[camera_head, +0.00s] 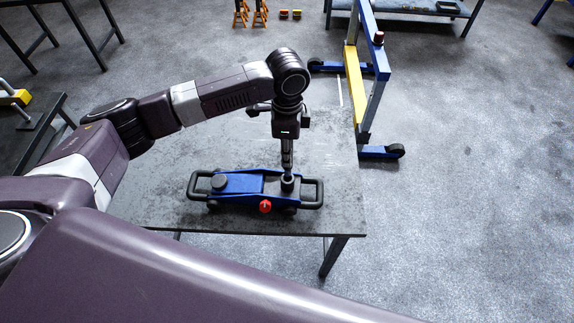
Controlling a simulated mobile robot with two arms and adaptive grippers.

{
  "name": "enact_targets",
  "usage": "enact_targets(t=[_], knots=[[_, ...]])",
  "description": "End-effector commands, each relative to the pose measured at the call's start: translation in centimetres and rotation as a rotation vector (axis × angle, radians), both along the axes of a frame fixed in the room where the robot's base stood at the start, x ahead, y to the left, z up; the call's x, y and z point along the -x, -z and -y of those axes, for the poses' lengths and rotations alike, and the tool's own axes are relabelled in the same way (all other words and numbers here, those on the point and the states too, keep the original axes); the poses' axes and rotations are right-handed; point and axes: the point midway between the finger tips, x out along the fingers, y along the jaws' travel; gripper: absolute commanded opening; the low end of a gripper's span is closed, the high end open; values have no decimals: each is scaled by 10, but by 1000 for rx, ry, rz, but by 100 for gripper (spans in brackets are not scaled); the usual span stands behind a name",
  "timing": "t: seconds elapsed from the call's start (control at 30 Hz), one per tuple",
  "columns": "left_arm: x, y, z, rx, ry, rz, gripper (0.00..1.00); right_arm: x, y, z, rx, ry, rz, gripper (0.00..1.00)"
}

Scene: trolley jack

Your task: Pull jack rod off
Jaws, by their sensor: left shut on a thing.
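The blue trolley jack (240,184) lies on the dark worktable, with black bar handles at both ends and a red knob on its near side. My left gripper (287,160) points straight down over the right part of the jack. It is shut on the jack rod, which is thin and dark and mostly hidden by the fingers. The rod's lower end meets the black round socket (288,183) on the jack; I cannot tell how deep it sits. My right gripper is not in view.
The worktable (340,215) has bare room around the jack. A blue and yellow hoist frame (355,85) stands on the floor just behind its right side. Another dark table (35,140) is at the left. Orange stands (241,15) are far back.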

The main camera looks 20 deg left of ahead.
Motion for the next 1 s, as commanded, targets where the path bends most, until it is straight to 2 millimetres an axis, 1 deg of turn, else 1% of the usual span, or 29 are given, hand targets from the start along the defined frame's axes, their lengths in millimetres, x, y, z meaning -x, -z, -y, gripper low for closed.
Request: enact_targets(t=[0.3,0.8,1.0], knots=[[-1,-3,0,1,0,1,0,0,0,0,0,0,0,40],[-1,-43,0,2,-1,1,0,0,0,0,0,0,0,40],[0,-51,0,0,-1,0,0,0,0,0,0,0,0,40]])
